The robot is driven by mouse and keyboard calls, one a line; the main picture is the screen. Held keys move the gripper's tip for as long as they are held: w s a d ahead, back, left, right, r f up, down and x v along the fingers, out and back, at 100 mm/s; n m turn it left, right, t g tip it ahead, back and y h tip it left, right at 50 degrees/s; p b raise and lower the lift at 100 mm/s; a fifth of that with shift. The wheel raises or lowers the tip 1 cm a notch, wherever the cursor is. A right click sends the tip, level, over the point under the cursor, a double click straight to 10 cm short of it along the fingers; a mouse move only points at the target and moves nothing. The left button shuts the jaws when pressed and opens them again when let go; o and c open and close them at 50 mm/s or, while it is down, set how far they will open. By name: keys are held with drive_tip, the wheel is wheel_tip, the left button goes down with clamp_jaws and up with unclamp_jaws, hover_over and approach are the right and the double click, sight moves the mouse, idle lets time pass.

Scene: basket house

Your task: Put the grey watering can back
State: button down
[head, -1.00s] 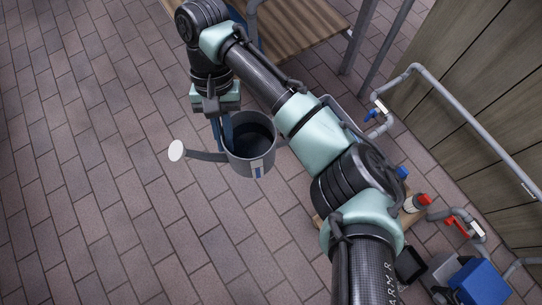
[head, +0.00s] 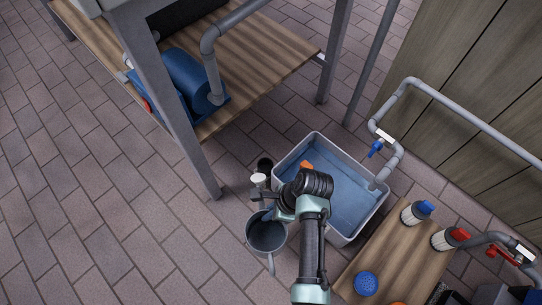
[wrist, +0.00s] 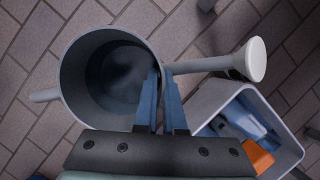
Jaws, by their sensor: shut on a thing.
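The grey watering can (head: 253,238) is beside the left end of the grey tub in the head view. It looks upright, and its inside is dark. Its spout ends in a white round rose (head: 259,179) pointing away from me; its handle (head: 271,265) is toward me. My gripper (head: 283,213) is shut on the can's rim. In the wrist view the can (wrist: 75,75) fills the upper left, and the blue fingers of my gripper (wrist: 167,85) pinch its wall by the spout. I cannot tell whether the can's bottom touches the floor.
The grey tub (head: 345,238) with a blue inside holds an orange item (head: 306,166). A dark pot (head: 265,163) stands behind the rose. A wooden board (head: 400,255) with filters lies right. A bench with a blue tank (head: 187,78) stands upper left. Floor at left is clear.

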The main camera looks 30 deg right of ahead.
sight(279, 231)
drive_tip(key=shift+m+t, duration=0.3)
drive_tip(key=shift+m, duration=0.4)
drive_tip(key=s+f, duration=0.1)
drive_tip(key=d+f, duration=0.1)
drive_tip(key=s+d+f+b, duration=0.1)
drive_tip(key=shift+s+f, duration=0.3)
wheel_tip(279, 231, down, 10)
drive_tip(key=b, duration=0.8)
drive_tip(key=shift+r, duration=0.25)
drive_tip(key=shift+f, duration=0.15)
drive_tip(key=c, duration=1)
unclamp_jaws()
drive_tip(key=p+v, duration=0.8)
drive_tip(key=v, duration=0.4)
drive_tip(key=shift+p, duration=0.4)
drive_tip(key=shift+a, duration=0.15)
